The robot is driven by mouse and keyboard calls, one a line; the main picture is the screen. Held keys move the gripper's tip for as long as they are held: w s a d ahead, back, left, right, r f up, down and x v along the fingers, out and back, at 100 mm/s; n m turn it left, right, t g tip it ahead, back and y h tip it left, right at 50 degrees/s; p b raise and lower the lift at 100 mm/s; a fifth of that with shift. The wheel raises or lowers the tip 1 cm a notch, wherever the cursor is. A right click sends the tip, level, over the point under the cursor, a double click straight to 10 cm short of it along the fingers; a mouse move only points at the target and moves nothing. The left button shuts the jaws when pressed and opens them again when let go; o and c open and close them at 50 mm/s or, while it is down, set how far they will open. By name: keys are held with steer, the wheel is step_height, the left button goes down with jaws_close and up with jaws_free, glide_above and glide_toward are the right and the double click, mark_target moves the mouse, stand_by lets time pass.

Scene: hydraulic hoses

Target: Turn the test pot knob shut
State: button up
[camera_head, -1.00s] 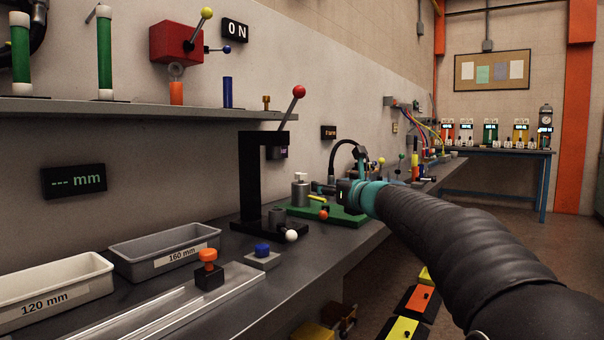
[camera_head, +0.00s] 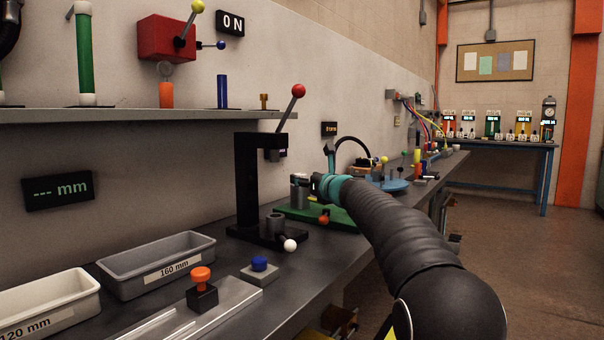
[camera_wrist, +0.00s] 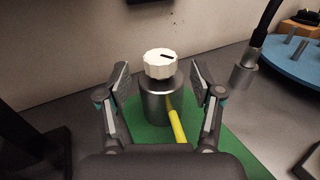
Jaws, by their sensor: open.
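The test pot (camera_wrist: 160,105) is a grey metal cylinder standing on a green base plate (camera_wrist: 240,160). Its white ribbed knob (camera_wrist: 160,63) sits on top and bears a dark pointer mark, slanting slightly in the wrist view. My gripper (camera_wrist: 159,78) is open, with one finger on each side of the pot and knob and a visible gap on both sides. In the head view the pot (camera_head: 299,188) is partly hidden by my gripper (camera_head: 312,184). A yellow handle (camera_wrist: 176,118) slopes down from the pot's right side.
A black press (camera_head: 248,185) with a red-ball lever stands left of the green plate. A blue round plate (camera_wrist: 299,58) with metal pegs lies to the right. A dark hose with a metal end (camera_wrist: 243,76) hangs near the right finger.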

steer(key=shift+p+x, duration=0.4)
steer(key=shift+x, duration=0.9)
steer(key=c, duration=1.2)
